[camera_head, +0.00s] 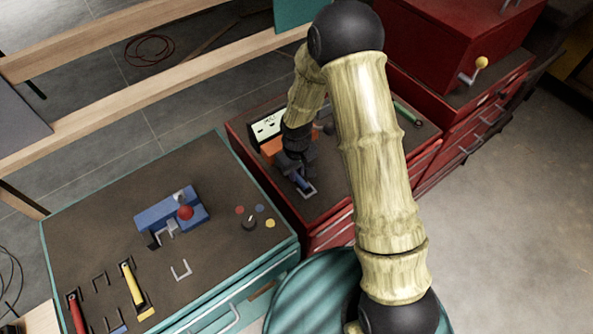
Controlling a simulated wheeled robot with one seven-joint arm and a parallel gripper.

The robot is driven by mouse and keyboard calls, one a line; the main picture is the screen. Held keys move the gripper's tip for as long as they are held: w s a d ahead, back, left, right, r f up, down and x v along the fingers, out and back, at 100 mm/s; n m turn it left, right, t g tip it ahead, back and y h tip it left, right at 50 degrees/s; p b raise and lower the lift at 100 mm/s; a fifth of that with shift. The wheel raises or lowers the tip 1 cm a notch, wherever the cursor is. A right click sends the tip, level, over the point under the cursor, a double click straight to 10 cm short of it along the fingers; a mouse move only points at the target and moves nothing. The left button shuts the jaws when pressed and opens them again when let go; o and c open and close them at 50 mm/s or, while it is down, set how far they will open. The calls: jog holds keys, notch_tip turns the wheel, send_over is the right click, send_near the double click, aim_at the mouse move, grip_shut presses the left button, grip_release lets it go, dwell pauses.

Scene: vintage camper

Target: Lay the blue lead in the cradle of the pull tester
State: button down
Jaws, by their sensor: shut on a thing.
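My gripper (296,171) reaches down over the red cabinet's dark top. It is shut on a small blue piece, which I take to be the blue lead (302,182); the jaws hide much of it. A pale U-shaped bracket, apparently the cradle (309,193), is right at the blue piece's lower end. I cannot tell whether the lead rests in it or is held just above it. An orange device with a white display (266,127), probably the pull tester, stands just behind and is partly hidden by my arm.
The teal cabinet (90,222) at left bears a blue device with a red knob (160,215), a yellow piece (133,285), a red piece (76,314), pale brackets and small coloured discs. A green tool (405,113) lies on the red cabinet. A red chest (440,40) stands behind.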

jog(key=shift+f, duration=0.2)
jog(key=c, duration=1.3)
grip_release()
notch_tip(320, 180, up, 18)
jog(key=shift+f+b, duration=0.25)
jog(key=shift+b, duration=0.75)
